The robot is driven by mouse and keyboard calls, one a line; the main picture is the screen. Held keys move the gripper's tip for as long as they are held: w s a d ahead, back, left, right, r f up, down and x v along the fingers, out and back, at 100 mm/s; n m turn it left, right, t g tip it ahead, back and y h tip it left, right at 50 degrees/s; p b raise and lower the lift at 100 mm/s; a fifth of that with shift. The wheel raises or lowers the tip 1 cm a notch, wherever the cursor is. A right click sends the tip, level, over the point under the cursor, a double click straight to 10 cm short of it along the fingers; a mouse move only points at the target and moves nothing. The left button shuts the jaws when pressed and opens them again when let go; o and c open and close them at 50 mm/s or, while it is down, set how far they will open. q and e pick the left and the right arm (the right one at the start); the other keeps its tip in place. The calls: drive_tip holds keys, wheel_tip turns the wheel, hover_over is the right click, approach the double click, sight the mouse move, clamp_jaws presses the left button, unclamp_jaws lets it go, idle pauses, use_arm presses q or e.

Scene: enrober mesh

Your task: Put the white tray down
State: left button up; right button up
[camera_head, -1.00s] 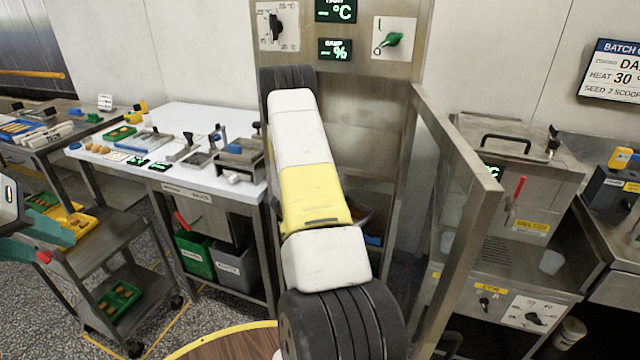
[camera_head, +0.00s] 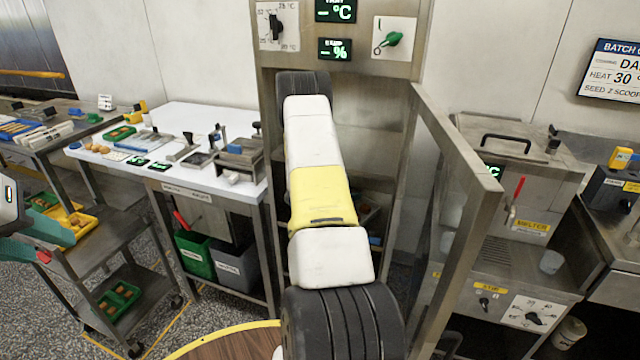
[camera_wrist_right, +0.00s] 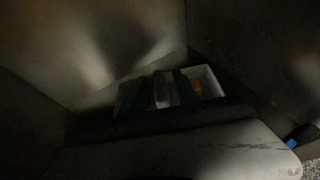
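The white tray (camera_wrist_right: 211,82) is in the right wrist view, dimly lit inside the steel cabinet, with a small orange patch at its right end. The dark green fingers of my right gripper (camera_wrist_right: 166,91) overlap the tray. A pale strip shows between them, and I cannot tell whether they grip it. In the head view my right arm reaches into the cabinet and hides this gripper. My left gripper (camera_head: 36,238), with teal fingers apart, is empty at the left edge, above the trolley.
The steel cabinet (camera_head: 492,205) has its door standing open on the right of my arm. A white worktable (camera_head: 185,122) with tools stands to the left. A trolley (camera_head: 95,262) with yellow and green trays is at the lower left. A round wooden top (camera_head: 235,345) is in front.

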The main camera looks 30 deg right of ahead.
drive_tip(key=shift+a+r, duration=0.1)
drive_tip(key=shift+r, duration=0.1)
drive_tip(key=s+a, duration=0.1)
drive_tip(key=a, duration=0.3)
drive_tip(key=s+a, duration=0.1)
drive_tip(key=a, duration=0.4)
drive_tip(key=s+a+r, duration=0.1)
drive_tip(key=s+a, duration=0.1)
drive_tip(key=a, duration=0.2)
drive_tip(key=shift+a, duration=0.35)
drive_tip(key=s+a+r+m+g+y, duration=0.2)
drive_tip(key=s+r+m, duration=0.3)
drive_tip(key=r, duration=0.3)
drive_tip(key=s+a+r+m+g+y, duration=0.25)
drive_tip(key=s+r+m, duration=0.25)
drive_tip(key=r, duration=0.3)
drive_tip(key=s+a+r+m+t+y, duration=0.2)
drive_tip(key=s+a+r+m+y, duration=0.1)
drive_tip(key=a, duration=0.4)
drive_tip(key=s+a+r+m+t+y, duration=0.2)
drive_tip(key=s+a+r+m+y, duration=0.2)
drive_tip(key=a+r, duration=0.4)
drive_tip(key=s+a+r+m+t+y, duration=0.3)
drive_tip(key=s+a+r, duration=0.2)
drive_tip(key=a, duration=0.3)
drive_tip(key=shift+s+r+m+y, duration=0.15)
drive_tip(key=shift+s+m+y, duration=0.15)
drive_tip(key=shift+s+y, duration=0.05)
drive_tip(key=shift+s, duration=0.1)
